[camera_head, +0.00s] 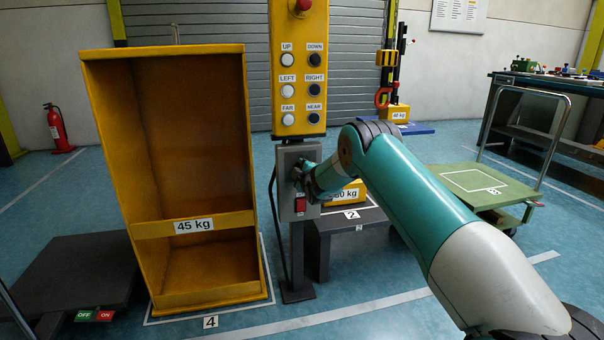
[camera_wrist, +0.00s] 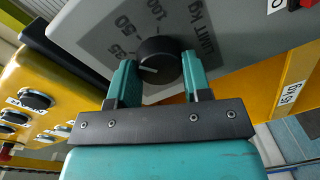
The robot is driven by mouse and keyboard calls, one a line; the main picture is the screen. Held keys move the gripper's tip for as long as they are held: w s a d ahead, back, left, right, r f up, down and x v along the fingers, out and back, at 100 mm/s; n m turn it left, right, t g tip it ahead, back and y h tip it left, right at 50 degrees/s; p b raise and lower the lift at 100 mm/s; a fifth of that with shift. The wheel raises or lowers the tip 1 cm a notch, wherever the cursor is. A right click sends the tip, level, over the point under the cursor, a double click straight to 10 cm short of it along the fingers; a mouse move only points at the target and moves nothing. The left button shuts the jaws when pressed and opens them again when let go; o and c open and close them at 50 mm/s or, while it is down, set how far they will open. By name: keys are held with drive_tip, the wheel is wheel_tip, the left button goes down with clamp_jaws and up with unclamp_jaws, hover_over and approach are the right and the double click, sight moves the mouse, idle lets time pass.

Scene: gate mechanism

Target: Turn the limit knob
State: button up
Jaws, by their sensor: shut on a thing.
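The pointer line points to the left in the wrist view, toward the printed numbers. In the head view my gripper (camera_head: 300,174) is at the grey control box (camera_head: 286,160) on its post, and it hides the knob there.
A yellow pendant (camera_head: 299,65) with several buttons rises above the box. A red switch (camera_head: 300,205) sits low on the box. A yellow 45 kg cabinet (camera_head: 105,150) stands left; a yellow weight (camera_head: 345,196) lies on a dark bench behind. A green cart (camera_head: 470,185) stands right.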

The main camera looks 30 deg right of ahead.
drive_tip(key=n, duration=1)
drive_tip(key=shift+a+f+h+b, duration=0.15)
drive_tip(key=shift+f+h+b, duration=0.05)
drive_tip(key=shift+h+b, duration=0.2)
drive_tip(key=shift+n, duration=0.3)
drive_tip(key=o, duration=0.9)
drive_tip(key=shift+s, duration=0.1)
drive_tip(key=shift+v, duration=8.6)
drive_tip(key=shift+r, duration=0.2)
